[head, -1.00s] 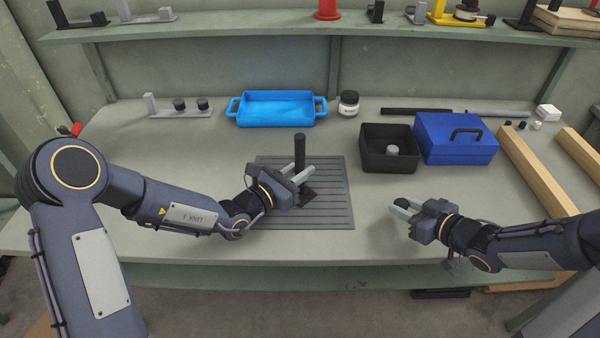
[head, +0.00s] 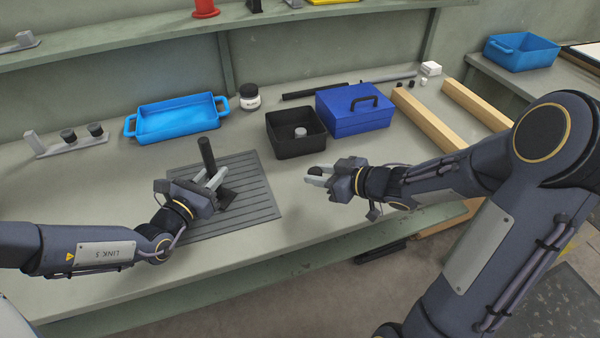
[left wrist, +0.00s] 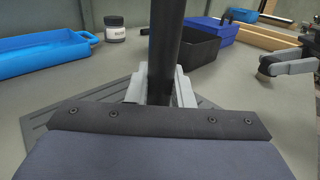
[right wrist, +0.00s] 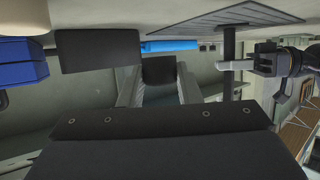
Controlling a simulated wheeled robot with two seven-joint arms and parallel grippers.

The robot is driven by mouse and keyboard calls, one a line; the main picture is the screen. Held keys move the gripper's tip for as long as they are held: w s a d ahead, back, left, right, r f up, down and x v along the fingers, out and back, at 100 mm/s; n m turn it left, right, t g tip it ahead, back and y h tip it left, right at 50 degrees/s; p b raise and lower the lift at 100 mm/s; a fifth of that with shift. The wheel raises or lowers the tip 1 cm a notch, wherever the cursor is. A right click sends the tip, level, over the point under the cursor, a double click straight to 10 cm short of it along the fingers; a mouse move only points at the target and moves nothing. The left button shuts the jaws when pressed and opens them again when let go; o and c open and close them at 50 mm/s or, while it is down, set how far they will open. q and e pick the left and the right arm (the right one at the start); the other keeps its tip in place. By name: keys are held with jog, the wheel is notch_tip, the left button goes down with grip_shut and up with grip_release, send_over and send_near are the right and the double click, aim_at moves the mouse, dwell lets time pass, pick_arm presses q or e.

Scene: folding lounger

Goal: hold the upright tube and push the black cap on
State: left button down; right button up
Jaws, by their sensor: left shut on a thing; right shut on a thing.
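The black tube (head: 207,153) stands upright on a dark base (head: 227,199) on the grey ribbed mat (head: 255,205). My left gripper (head: 216,182) is shut on the tube low down; in the left wrist view the tube (left wrist: 165,42) rises between its fingers. My right gripper (head: 314,176) is shut on the black cap (right wrist: 158,70), which shows between its fingertips in the right wrist view. The cap is held to the right of the mat, apart from the tube and lower than its top. The right wrist view also shows the tube (right wrist: 229,42), upside down.
A black open bin (head: 296,138) with a grey piece inside and a blue lidded box (head: 354,112) stand behind my right gripper. A blue tray (head: 178,120), a jar (head: 249,97) and a rack with dark caps (head: 68,140) stand at the back. The bench between mat and right gripper is clear.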

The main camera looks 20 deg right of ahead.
jog(key=w+a+r+n+g+y, duration=0.1)
jog(key=w+a+r, duration=0.25)
jog(key=a, duration=0.25)
jog(key=w+a+r+n+y, duration=0.1)
jog(key=w+a+r, duration=0.1)
jog(key=a+r, duration=0.25)
notch_tip(320, 180, up, 13)
send_over(205, 141)
jog(key=shift+s+d+f+g, duration=0.1)
jog(key=shift+s+d+g, duration=0.15)
jog(key=shift+g, duration=0.05)
jog(key=shift+f, duration=0.1)
jog(key=shift+f, duration=2.8)
jog(key=shift+f, duration=0.55)
jog(key=shift+f, duration=1.15)
